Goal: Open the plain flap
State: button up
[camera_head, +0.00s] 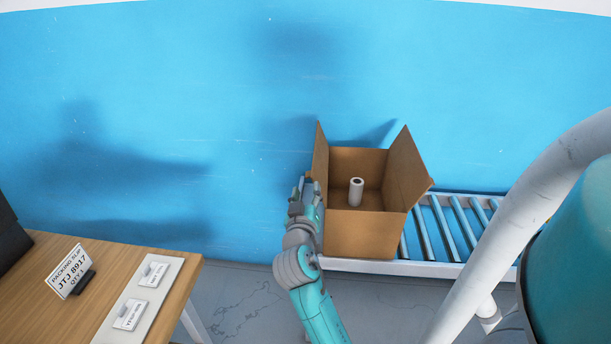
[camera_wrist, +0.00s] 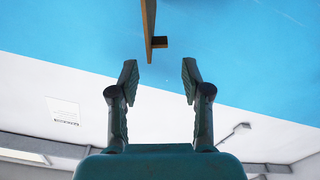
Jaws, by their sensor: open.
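A brown cardboard box (camera_head: 362,236) stands open at the left end of the roller conveyor. Its left flap (camera_head: 320,160) stands roughly upright, and its right flap (camera_head: 406,172) stands up and leans outward. I cannot tell which flap is the plain one. My gripper (camera_head: 308,184) is at the left side of the box, close to the left flap, and covers part of it. In the wrist view my gripper (camera_wrist: 157,82) is open and empty. A thin brown cardboard edge (camera_wrist: 149,25) shows beyond the fingertips, near the middle of the gap.
A white roll (camera_head: 356,194) stands inside the box. The conveyor (camera_head: 447,230) runs to the right. At the left, a wooden table (camera_head: 120,262) holds a packing slip sign (camera_head: 68,272) and a white tray (camera_head: 140,300). A blue wall (camera_head: 230,90) stands behind.

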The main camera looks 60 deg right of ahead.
aim_at(309, 177)
jog(key=x, duration=0.8)
jog(key=shift+w+d, duration=0.1)
jog(key=shift+d, duration=0.25)
grip_shut()
